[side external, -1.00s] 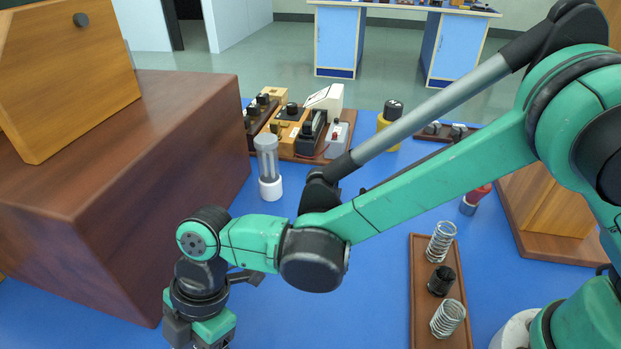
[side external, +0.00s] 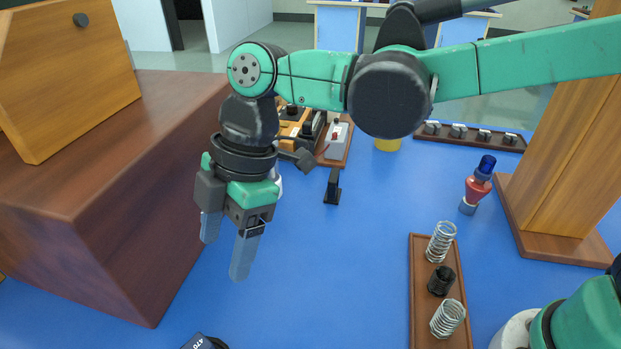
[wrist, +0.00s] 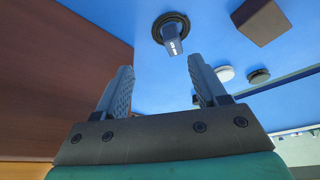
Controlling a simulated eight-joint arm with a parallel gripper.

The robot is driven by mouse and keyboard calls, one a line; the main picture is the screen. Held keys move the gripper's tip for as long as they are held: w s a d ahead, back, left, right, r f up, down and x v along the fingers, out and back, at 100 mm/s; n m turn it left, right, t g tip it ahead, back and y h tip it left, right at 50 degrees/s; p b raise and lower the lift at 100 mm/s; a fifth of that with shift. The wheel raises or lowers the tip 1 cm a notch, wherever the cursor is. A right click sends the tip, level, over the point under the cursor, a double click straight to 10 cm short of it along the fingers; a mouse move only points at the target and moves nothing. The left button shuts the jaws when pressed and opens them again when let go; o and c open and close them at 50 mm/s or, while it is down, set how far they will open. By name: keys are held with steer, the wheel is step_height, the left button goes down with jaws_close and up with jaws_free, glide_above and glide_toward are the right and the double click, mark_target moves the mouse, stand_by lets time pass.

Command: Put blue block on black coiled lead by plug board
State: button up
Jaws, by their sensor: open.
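A dark blue block (wrist: 172,38) with white marks shows in the wrist view. It rests on or inside a black coiled lead (wrist: 158,22), which forms a ring around its base. In the side view only the top of the block (side external: 196,343), with a printed label, and a bit of the coil (side external: 217,343) show at the bottom edge. My gripper (side external: 225,262) is open and empty, raised well above the table, with its fingers pointing down. In the wrist view the block lies beyond the gap between the fingertips (wrist: 160,75). I cannot tell which board is the plug board.
A large brown wooden box (side external: 110,190) stands close left of my gripper. A brown board (side external: 420,310) with two springs and a black knob lies at right. A red and blue bottle-like item (side external: 477,188) and a small black stand (side external: 332,188) are farther back. The blue table between is clear.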

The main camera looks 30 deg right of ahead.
steer(key=s+d+m+t+h, duration=0.1)
steer(key=d+m+t+h, duration=0.3)
steer(key=d+m, duration=1.6)
steer(key=d+t, duration=0.3)
steer(key=d, duration=0.4)
steer(key=shift+s+f+t, duration=0.15)
steer(key=shift+s+t, duration=0.25)
